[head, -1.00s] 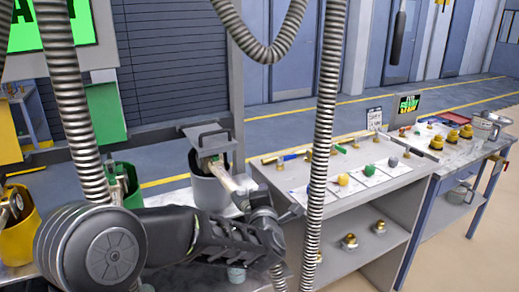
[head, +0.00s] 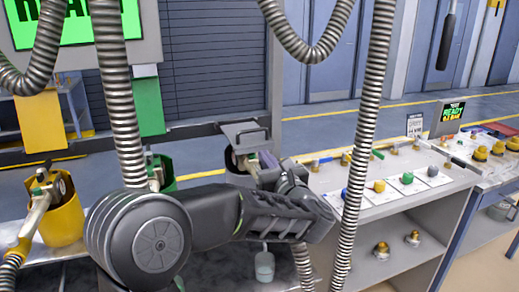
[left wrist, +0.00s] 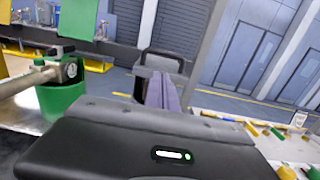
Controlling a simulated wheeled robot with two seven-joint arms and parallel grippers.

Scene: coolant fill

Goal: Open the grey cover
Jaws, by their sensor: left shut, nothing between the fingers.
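The grey cover (head: 243,133) has a dark bar handle and stands tilted up at the back of the grey bucket (head: 236,177). A dark opening shows below it. In the left wrist view the cover's handle (left wrist: 163,58) rises just beyond the fingers. My left gripper (head: 264,163) is shut and empty, just in front and to the right of the cover. Its fingers (left wrist: 160,92) show together in the left wrist view. They overlap the cover's lower part there, so I cannot tell whether they touch it. My right gripper is not in view.
A yellow bucket (head: 62,222) and a green bucket (head: 164,172) with nozzles stand to the left. A grey shelf bench (head: 405,203) with caps and coloured pieces is on the right. Ribbed hoses (head: 367,130) hang across the view.

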